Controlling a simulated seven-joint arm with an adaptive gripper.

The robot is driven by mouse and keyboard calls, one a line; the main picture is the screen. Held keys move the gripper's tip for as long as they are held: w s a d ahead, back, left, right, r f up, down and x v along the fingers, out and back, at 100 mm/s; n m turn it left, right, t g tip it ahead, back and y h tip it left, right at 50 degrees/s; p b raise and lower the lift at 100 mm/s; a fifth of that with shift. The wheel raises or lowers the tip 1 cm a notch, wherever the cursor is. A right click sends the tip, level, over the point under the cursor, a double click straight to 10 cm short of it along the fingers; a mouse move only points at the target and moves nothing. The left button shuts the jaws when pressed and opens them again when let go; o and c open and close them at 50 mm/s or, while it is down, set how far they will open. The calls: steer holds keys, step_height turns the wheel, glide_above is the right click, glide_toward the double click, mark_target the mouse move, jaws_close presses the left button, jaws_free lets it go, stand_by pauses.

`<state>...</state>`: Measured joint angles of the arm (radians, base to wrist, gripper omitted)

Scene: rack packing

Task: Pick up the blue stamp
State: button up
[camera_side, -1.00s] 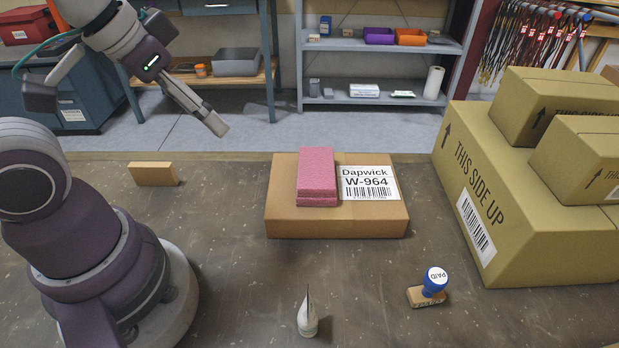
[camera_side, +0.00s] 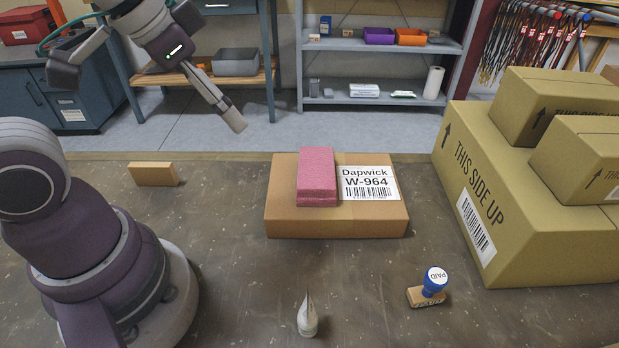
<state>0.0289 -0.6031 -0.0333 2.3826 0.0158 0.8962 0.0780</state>
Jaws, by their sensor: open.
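The blue stamp (camera_side: 434,281) stands on the table at the front right. My gripper (camera_side: 238,126) is in the air at the upper left, over the far side of the table and well apart from the stamp. It points down and to the right. It is open and holds nothing that I can see; its fingers overlap from this side.
A cardboard box (camera_side: 380,222) with a label and pink sponges (camera_side: 317,172) on top lies mid-table. Stacked large boxes (camera_side: 525,230) stand at the right. A white tube (camera_side: 308,318) stands at the front, a wooden block (camera_side: 153,174) at the left. Table around the stamp is clear.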

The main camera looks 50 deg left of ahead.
steer(key=w+d+m+g+h, duration=0.1)
steer(key=w+d+m, duration=0.4)
steer(key=w+d, duration=0.1)
steer(key=m+g+h, duration=0.3)
steer(key=m+g, duration=0.1)
steer(key=m, duration=0.5)
glide_toward(437, 275)
steer(key=x, duration=1)
steer(key=shift+d+f, duration=0.1)
steer(key=shift+f, duration=0.15)
jaws_close()
steer(key=shift+r, duration=0.1)
